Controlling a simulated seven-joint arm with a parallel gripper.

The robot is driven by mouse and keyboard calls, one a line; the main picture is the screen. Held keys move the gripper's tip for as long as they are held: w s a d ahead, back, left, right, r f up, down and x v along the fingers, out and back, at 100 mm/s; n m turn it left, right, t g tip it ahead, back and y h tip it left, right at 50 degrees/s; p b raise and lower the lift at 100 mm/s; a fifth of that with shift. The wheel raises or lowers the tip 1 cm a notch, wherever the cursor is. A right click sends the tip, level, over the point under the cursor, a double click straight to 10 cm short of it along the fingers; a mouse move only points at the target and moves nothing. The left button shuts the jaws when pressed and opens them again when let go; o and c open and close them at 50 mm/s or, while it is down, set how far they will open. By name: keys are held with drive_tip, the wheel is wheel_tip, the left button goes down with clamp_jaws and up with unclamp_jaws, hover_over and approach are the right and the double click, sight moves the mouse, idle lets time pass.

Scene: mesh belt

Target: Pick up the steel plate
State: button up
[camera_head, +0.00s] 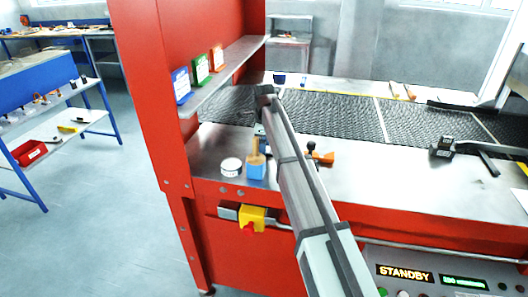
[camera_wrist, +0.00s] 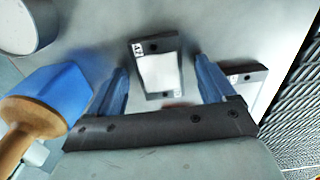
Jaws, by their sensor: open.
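A small steel plate (camera_wrist: 158,70) with a pale middle, grey ends and dark printed marks lies on the metal worktop in the wrist view. My gripper (camera_wrist: 161,63) is open, with one blue-grey finger on each side of this plate and gaps between. A second similar plate (camera_wrist: 247,77) lies to the right, partly hidden behind the right finger. I cannot tell which of the two the task means. In the head view my arm hides both plates and most of my gripper.
A blue block with a wooden handle (camera_head: 256,168) and a white round tin (camera_head: 231,167) stand left of my gripper. An orange tool (camera_head: 321,157) lies to the right of my arm. The mesh belt (camera_head: 340,113) runs behind.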

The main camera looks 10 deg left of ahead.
drive_tip(key=shift+c, duration=0.5)
drive_tip(key=c, duration=1.4)
